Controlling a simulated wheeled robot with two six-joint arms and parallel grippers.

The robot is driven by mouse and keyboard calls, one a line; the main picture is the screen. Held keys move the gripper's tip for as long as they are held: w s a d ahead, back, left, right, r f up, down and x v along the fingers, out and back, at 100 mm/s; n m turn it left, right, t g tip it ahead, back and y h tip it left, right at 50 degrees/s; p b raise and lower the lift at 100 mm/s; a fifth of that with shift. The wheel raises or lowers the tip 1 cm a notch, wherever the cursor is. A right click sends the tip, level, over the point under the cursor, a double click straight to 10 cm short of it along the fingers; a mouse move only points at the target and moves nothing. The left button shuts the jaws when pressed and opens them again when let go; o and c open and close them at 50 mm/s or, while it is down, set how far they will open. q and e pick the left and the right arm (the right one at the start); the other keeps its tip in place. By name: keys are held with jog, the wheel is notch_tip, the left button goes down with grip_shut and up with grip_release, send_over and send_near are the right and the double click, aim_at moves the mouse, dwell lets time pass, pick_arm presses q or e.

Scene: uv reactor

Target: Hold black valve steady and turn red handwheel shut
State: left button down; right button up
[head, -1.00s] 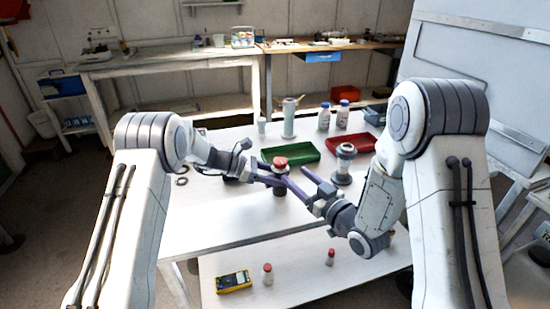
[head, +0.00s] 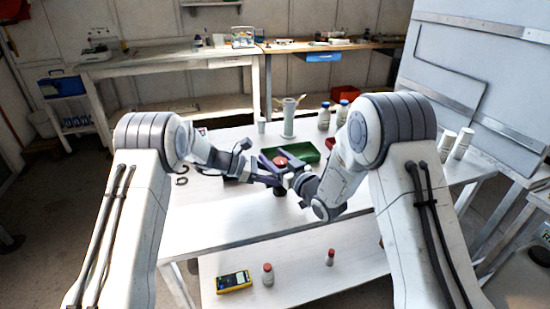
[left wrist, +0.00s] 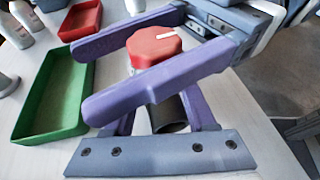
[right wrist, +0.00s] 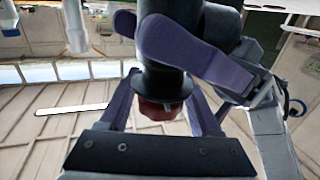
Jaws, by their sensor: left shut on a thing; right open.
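The black valve (head: 280,192) stands upright on the white table, its red handwheel (head: 281,161) on top. My left gripper (head: 276,181) is shut on the black valve's body below the handwheel, coming in from the left. In the left wrist view the red handwheel (left wrist: 155,46) has a white mark on its top, and the dark body (left wrist: 168,113) sits between my left fingers. My right gripper (head: 275,158) is open, its purple fingers on either side of the handwheel. The handwheel (right wrist: 160,110) also shows between the right fingers in the right wrist view. Finger contact is unclear.
A green tray (head: 308,152) lies just behind the valve. A grey cylinder on a base (head: 288,118) and white bottles (head: 324,117) stand further back. A yellow meter (head: 233,281) and small red-capped bottles (head: 268,274) are on the lower shelf. The table's front left is clear.

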grip_shut()
jog(key=shift+m+t+h, duration=0.3)
jog(key=shift+m+h, duration=0.1)
jog(key=shift+h, duration=0.2)
jog(key=m+h, duration=0.1)
jog(key=m+t+h, duration=0.1)
jog(key=h, duration=0.2)
jog(key=shift+w+d+m+t, duration=0.15)
jog(key=shift+d+m+t, duration=0.1)
jog(key=shift+m+t, duration=0.15)
jog(key=shift+w+d+m+t+h, duration=0.1)
jog(key=shift+d+m+t+h, duration=0.1)
jog(key=shift+m+h, duration=0.7)
jog(key=shift+s+d+m+t+h, duration=0.1)
jog(key=shift+d+m+h, duration=0.3)
jog(key=shift+h, duration=0.85)
jog(key=shift+w+d+m+t+h, duration=0.1)
jog(key=shift+m+h, duration=0.7)
jog(key=shift+h, duration=0.55)
grip_release()
